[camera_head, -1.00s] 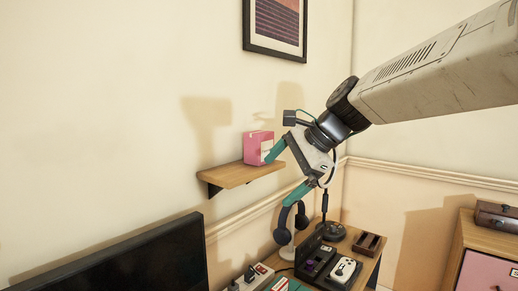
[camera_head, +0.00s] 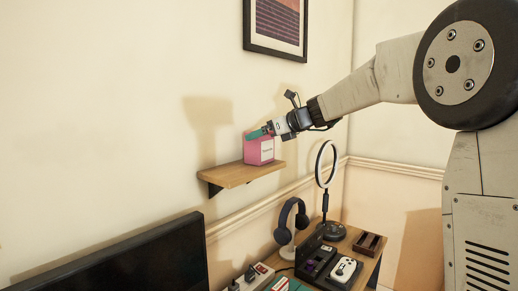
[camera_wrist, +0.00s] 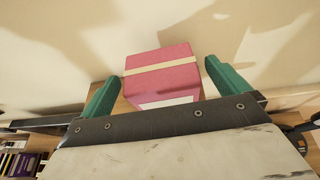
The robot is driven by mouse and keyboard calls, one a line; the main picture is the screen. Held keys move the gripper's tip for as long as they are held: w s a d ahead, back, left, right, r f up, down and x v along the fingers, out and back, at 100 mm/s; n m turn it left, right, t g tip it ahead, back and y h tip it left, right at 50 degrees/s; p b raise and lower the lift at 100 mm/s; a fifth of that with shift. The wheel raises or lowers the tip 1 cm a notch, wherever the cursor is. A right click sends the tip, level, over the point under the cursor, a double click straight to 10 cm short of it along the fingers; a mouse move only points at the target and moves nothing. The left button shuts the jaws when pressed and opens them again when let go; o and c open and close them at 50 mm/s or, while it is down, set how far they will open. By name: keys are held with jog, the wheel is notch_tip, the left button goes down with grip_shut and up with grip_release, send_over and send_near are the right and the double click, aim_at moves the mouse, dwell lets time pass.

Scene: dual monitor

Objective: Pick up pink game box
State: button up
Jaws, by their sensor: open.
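The pink game box (camera_head: 260,152) stands upright on a small wooden wall shelf (camera_head: 229,175), toward the shelf's right end. It has a white label on its front. My gripper (camera_head: 258,133) is at the top of the box in the head view, with a green finger across its upper edge. In the wrist view the box (camera_wrist: 162,72) lies ahead, between and slightly beyond the two green fingertips of my gripper (camera_wrist: 160,76). The fingers are spread wide, with a visible gap on each side of the box. The box's lower part is partly hidden by my gripper body.
Below the shelf, a desk holds headphones on a stand (camera_head: 291,222), a ring light (camera_head: 326,165), a white controller (camera_head: 345,269) and a console. A black monitor (camera_head: 110,262) is at lower left. A framed picture (camera_head: 277,24) hangs above. The shelf's left part is bare.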

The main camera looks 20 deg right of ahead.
jog(key=shift+x, duration=1.2)
jog(key=c, duration=1.1)
jog(key=shift+r, duration=0.15)
